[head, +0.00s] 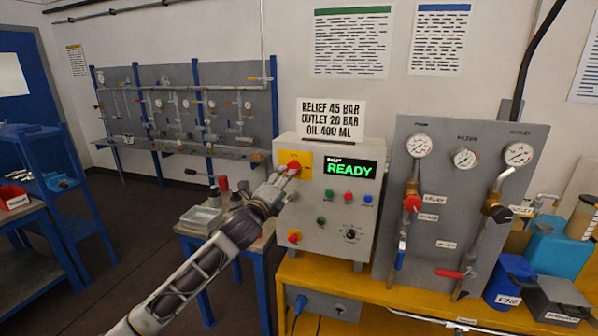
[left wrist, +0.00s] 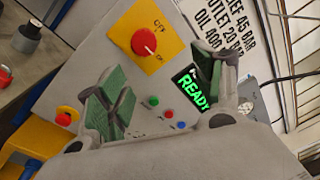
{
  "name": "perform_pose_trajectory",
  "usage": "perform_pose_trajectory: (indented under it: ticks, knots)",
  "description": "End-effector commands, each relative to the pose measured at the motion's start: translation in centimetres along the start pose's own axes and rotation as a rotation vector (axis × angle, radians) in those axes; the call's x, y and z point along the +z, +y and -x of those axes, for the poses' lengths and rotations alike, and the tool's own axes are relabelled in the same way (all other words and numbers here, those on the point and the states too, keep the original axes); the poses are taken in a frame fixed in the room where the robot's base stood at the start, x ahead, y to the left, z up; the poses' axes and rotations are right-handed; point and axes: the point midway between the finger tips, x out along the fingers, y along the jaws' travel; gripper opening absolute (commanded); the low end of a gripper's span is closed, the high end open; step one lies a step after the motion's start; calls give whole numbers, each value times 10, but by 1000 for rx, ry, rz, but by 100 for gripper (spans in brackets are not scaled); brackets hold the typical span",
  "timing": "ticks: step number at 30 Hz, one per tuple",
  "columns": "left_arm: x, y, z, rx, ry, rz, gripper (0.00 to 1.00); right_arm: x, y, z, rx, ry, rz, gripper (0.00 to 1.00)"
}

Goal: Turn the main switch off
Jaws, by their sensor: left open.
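The main switch is a red round knob on a yellow plate at the upper left of the grey control box; it shows in the head view (head: 293,166) and in the left wrist view (left wrist: 144,42). In the left wrist view a pale mark on the knob points toward the lower label, which seems to read ON. The display (head: 350,169) reads READY in green. My left gripper (head: 284,176) is open and empty in front of the box, close to the knob; its padded fingers also show in the left wrist view (left wrist: 158,85). Contact cannot be told. My right gripper is not in view.
The control box (head: 318,238) stands on a yellow bench (head: 345,284). It also bears small buttons, a black dial and a red knob (head: 294,236) at lower left. A gauge panel (head: 445,240) with pipes and valves stands to the right. A tray (head: 201,218) lies on the left table.

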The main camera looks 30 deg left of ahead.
Motion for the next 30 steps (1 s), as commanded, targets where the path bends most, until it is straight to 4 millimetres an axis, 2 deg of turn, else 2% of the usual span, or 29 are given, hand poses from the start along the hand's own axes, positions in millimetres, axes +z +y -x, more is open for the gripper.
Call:
perform_pose_trajectory:
  ticks: [6,13,18,30]
  knots:
    - [5,12,0,56,-18,-233,67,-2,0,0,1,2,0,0]
    - [8,18,0,82,-17,-422,67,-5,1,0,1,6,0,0]
    - [7,17,0,81,-15,-475,67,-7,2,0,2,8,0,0]
    - [8,17,0,81,-15,-478,67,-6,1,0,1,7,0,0]
